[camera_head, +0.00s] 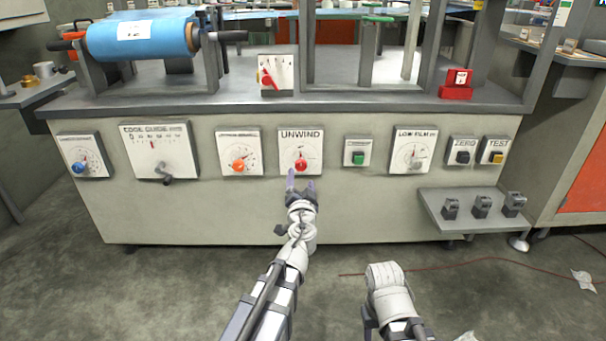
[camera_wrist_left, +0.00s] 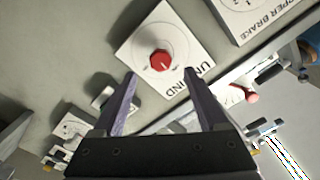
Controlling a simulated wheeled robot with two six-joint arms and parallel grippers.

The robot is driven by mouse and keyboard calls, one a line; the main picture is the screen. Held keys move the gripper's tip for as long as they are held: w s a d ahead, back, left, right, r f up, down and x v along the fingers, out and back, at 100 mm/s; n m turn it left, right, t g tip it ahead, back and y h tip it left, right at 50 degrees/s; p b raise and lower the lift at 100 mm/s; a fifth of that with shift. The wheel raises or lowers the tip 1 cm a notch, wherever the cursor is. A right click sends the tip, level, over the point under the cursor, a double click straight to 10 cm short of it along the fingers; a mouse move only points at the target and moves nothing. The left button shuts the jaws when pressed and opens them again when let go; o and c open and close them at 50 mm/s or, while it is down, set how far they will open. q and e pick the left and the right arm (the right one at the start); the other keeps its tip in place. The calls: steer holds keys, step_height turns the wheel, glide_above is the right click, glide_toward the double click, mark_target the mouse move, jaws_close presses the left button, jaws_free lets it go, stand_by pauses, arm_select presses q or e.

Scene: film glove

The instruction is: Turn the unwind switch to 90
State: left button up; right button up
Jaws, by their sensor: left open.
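The unwind switch is a red round knob (camera_head: 301,165) on a white square plate (camera_head: 313,142) labelled UNWIND, on the front panel of the machine. The red knob also shows in the left wrist view (camera_wrist_left: 161,60), between and beyond the fingertips. My left gripper (camera_head: 301,183) is just below the knob in the head view, fingers pointing up at the plate. In the left wrist view its two purple-grey fingers (camera_wrist_left: 161,74) are spread apart with nothing between them, and they appear clear of the knob. The right arm shows only as a white link low in the head view; its gripper is hidden.
An orange knob (camera_head: 238,165) sits left of the unwind plate, and a green button (camera_head: 357,158) sits right of it. A grey crank (camera_head: 168,178) sticks out farther left. A small shelf (camera_head: 470,222) juts out at lower right.

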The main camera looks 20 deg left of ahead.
mark_target(301, 167)
arm_select(q)
steer(key=x, duration=0.7)
steer(key=shift+w+a, duration=0.15)
steer(key=shift+w, duration=0.25)
steer(key=shift+c, duration=0.3)
jaws_close()
